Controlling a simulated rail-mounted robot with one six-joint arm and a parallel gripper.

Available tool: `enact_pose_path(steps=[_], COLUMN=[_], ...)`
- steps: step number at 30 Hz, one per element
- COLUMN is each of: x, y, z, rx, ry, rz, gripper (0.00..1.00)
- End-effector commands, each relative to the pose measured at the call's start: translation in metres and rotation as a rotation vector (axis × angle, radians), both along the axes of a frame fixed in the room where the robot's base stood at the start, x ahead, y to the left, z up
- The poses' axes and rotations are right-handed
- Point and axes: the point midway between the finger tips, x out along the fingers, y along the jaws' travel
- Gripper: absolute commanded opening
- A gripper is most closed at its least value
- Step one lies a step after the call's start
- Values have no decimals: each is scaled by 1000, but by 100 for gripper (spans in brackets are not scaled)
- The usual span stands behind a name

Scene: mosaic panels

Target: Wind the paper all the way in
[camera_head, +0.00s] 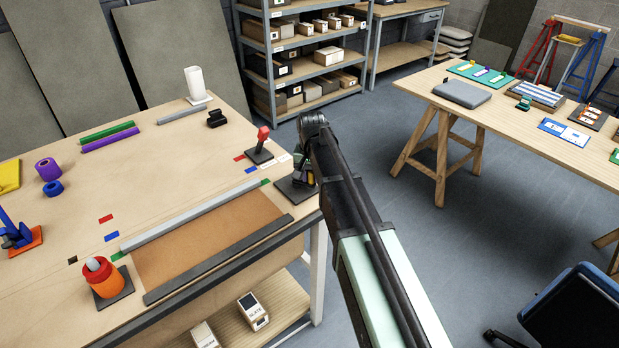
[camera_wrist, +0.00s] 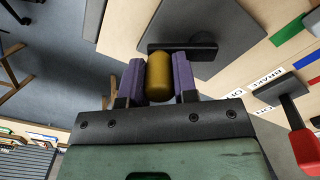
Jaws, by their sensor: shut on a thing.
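The brown paper (camera_head: 205,238) lies flat on the wooden table between a grey bar along its far side and a dark bar along its near side. Beyond its right end is a dark base plate (camera_head: 290,193), largely hidden by my arm. My gripper (camera_wrist: 159,80) is shut on an ochre, rounded crank knob (camera_wrist: 159,64), with one purple finger on each side. A dark crank arm (camera_wrist: 190,48) shows behind the knob. In the head view my gripper (camera_head: 303,174) is partly hidden. A red-handled lever (camera_head: 263,134) stands left of it, by a label reading BRAKE in the wrist view.
An orange-red container (camera_head: 108,284) stands near the paper's left end. Coloured tabs lie around the paper. Green and purple bars (camera_head: 108,132) and a white upright holder (camera_head: 195,83) are farther back. A second table (camera_head: 510,120) stands right, with open floor between.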

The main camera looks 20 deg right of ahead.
Motion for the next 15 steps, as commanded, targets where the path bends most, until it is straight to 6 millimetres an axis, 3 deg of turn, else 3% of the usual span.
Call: enact_pose_path(steps=[15], x=[23], y=[-7], z=[0], rx=[-1], ry=[0], rz=[488], gripper=[4])
